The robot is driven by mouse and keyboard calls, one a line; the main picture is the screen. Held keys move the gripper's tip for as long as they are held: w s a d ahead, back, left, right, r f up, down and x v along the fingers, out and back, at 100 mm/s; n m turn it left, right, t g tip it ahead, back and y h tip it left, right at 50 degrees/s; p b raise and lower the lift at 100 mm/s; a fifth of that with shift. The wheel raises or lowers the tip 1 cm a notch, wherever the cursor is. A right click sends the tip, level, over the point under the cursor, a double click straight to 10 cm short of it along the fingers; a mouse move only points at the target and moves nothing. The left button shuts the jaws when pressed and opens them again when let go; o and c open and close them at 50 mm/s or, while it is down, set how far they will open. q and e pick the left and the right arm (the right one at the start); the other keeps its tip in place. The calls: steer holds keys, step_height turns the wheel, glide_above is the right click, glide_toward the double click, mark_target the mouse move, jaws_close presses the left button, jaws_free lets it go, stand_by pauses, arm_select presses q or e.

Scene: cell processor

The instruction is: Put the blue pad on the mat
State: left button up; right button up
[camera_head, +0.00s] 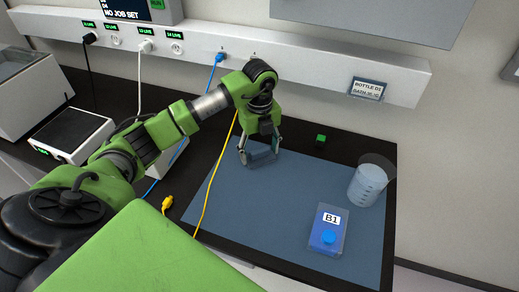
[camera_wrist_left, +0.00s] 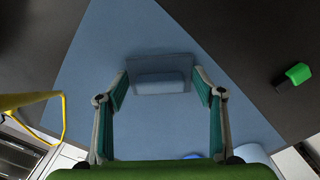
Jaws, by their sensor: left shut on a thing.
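My left gripper (camera_head: 259,152) points down over the far left part of the blue-grey mat (camera_head: 265,205). Its fingers are closed on the blue pad (camera_head: 262,159), a small slab close in colour to the mat. In the left wrist view the pad (camera_wrist_left: 160,84) sits between the two fingertips (camera_wrist_left: 160,88), with the mat (camera_wrist_left: 125,30) behind it. The pad is at or just above the mat; I cannot tell whether it touches. My right gripper is not in view.
A clear beaker (camera_head: 368,182) stands at the mat's right edge. A blue container labelled B1 (camera_head: 329,232) is on the mat's front right. A small green-topped block (camera_head: 320,140) lies behind the mat. A yellow cable (camera_head: 212,180) crosses its left side. The mat's middle is clear.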

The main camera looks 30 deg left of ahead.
mark_target(260, 149)
arm_select(q)
steer(key=shift+f, duration=0.2)
steer(key=o, duration=1)
steer(key=shift+r, duration=0.1)
steer(key=shift+r, duration=0.25)
steer(key=shift+w+r, duration=0.1)
steer(key=shift+r, duration=0.25)
steer(key=shift+r+b, duration=1.05)
steer(key=shift+r, duration=4.5)
